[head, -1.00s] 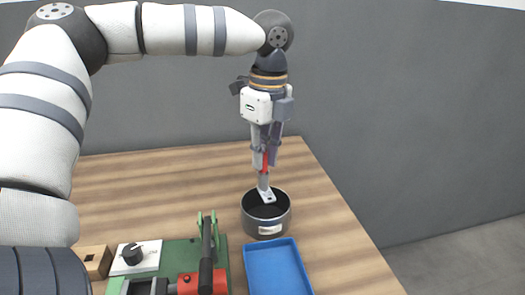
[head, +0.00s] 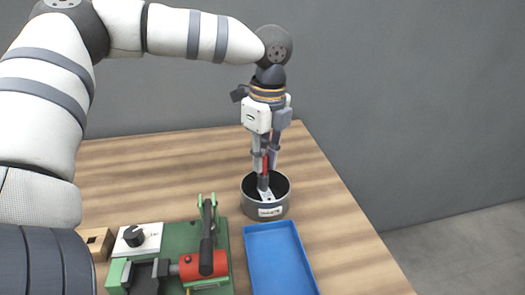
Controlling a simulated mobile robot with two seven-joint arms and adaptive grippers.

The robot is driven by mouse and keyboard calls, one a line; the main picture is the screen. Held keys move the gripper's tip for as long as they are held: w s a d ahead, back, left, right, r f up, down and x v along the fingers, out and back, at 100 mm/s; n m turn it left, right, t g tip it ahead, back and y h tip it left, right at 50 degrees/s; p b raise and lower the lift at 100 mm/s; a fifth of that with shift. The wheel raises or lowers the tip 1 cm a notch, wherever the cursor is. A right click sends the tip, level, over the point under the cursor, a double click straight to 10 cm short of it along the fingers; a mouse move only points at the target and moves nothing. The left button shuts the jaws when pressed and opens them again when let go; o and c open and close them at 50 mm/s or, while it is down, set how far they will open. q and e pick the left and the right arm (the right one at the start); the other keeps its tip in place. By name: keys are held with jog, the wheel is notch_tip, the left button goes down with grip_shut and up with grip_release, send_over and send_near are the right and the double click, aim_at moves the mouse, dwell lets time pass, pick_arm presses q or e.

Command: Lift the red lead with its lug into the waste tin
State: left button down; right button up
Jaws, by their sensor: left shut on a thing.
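The red lead (head: 265,165) hangs upright from my left gripper (head: 265,168), which is shut on it. Its pale lug (head: 266,195) is at the lower end, below a dark grey part. The lug is within the mouth of the waste tin (head: 265,211), a round dark grey pot with a pale label on its front. My left gripper's fingertips are just above or at the tin's rim; I cannot tell exactly. Whether the lug touches the tin's floor or wall is unclear. My right gripper is not in view.
A blue tray (head: 283,290) lies in front of the tin. A green fixture (head: 178,236) with a red cylinder and black lever stands left of it. A white box with a black knob (head: 136,239) and a wooden block (head: 94,243) are further left. The wooden table (head: 170,175) behind is clear.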

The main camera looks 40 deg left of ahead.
pick_arm(q)
jog(key=shift+f, duration=0.6)
jog(key=c, duration=1.1)
grip_release()
jog(key=shift+r, duration=4.55)
